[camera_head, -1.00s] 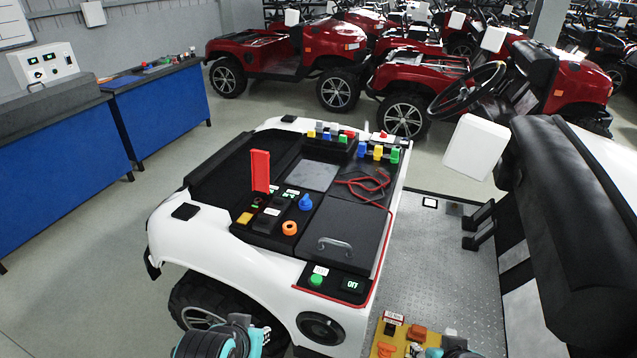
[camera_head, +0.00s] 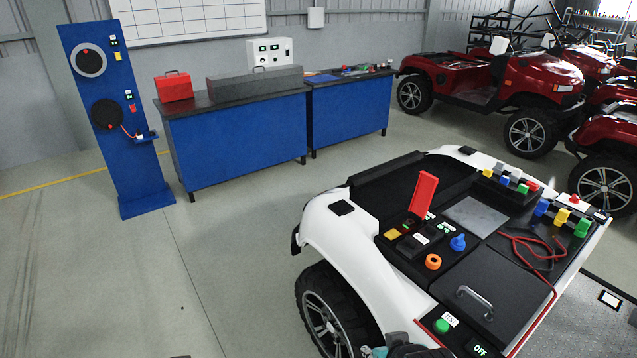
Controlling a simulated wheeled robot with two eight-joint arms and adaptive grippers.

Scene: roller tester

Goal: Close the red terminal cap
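The red terminal cap (camera_head: 424,193) stands up, tilted a little, on the black panel at the back of the white vehicle (camera_head: 348,235). It looks like an open hinged flap. A dark terminal block (camera_head: 411,244) is in front of its foot. A part of one of my arms shows at the bottom edge, in front of the vehicle. Its fingertips are not visible. Neither gripper can be made out in the view.
A yellow button (camera_head: 392,234), an orange ring (camera_head: 433,262), a blue knob (camera_head: 458,243) and a metal handle (camera_head: 474,302) surround the cap. Red cables (camera_head: 530,245) lie to the right. Blue workbenches (camera_head: 240,145) and a blue stand (camera_head: 122,120) are behind. Floor at left is clear.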

